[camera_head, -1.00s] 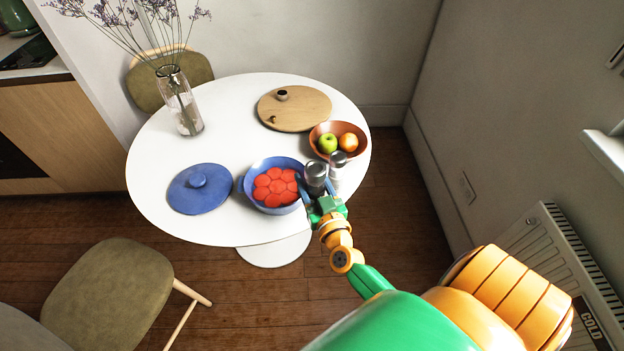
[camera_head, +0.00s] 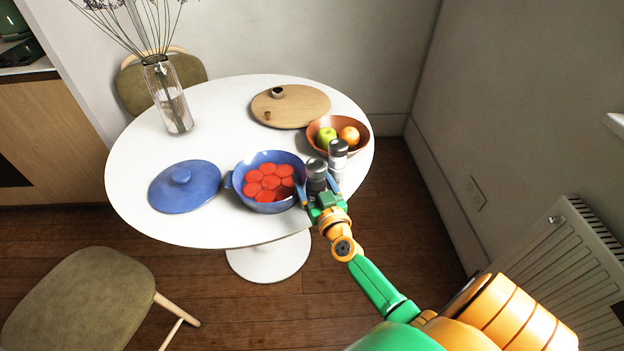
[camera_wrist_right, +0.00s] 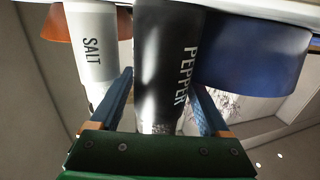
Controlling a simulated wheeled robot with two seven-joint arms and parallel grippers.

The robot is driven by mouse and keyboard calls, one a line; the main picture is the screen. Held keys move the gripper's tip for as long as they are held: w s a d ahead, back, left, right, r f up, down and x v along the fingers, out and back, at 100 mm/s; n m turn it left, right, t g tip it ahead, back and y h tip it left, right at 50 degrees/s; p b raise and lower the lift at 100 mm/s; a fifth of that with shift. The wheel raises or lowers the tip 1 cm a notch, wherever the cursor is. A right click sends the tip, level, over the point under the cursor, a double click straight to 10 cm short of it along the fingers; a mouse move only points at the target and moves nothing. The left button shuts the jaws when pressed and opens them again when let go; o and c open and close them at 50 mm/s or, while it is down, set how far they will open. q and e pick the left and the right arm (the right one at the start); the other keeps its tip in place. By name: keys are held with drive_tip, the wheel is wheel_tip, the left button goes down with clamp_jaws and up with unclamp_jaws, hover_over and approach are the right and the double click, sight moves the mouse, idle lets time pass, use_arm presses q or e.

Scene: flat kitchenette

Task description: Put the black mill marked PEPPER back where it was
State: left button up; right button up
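The black mill marked PEPPER (camera_head: 316,178) stands upright, steel cap up, near the table's front right, just right of the blue pan. Its lettering shows in the right wrist view (camera_wrist_right: 170,60), where its base is cut off by the top edge. My right gripper (camera_head: 318,186) is at it, with one blue finger on each side. The fingers look spread wider than the mill, with gaps beside it. The white mill marked SALT (camera_wrist_right: 92,50) stands close behind and to the right; it also shows in the head view (camera_head: 337,157). My left gripper is out of view.
The blue pan (camera_head: 238,180) with red contents is close on the mill's left, with its blue lid (camera_head: 185,190) farther left. A fruit bowl (camera_head: 317,124) stands behind the mills. A round wooden board (camera_head: 305,105) and a glass vase (camera_head: 172,108) are farther back.

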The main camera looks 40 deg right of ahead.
drive_tip(key=shift+r, duration=0.2)
drive_tip(key=shift+s+a, duration=0.1)
drive_tip(key=shift+s, duration=0.25)
drive_tip(key=v, duration=1.1)
drive_tip(key=s+a+f+n+g+y, duration=0.1)
drive_tip(key=s+a+f+g+y, duration=0.15)
drive_tip(key=f, duration=0.55)
drive_tip(key=s+a+f+n+g+y, duration=0.1)
drive_tip(key=s+a+f+n+g, duration=0.2)
drive_tip(key=f, duration=0.6)
drive_tip(key=s+a+f+g+y, duration=0.2)
drive_tip(key=s+a+f+g, duration=0.15)
drive_tip(key=f, duration=0.45)
drive_tip(key=s+f+g, duration=0.3)
drive_tip(key=s+f, duration=0.2)
drive_tip(key=s, duration=0.4)
drive_tip(key=s+f+n+g, duration=0.1)
drive_tip(key=s+f+g, duration=0.3)
drive_tip(key=s, duration=0.6)
drive_tip(key=shift+s+d+f+h+p, duration=0.35)
drive_tip(key=shift+f+h, duration=0.1)
drive_tip(key=shift+f, duration=0.55)
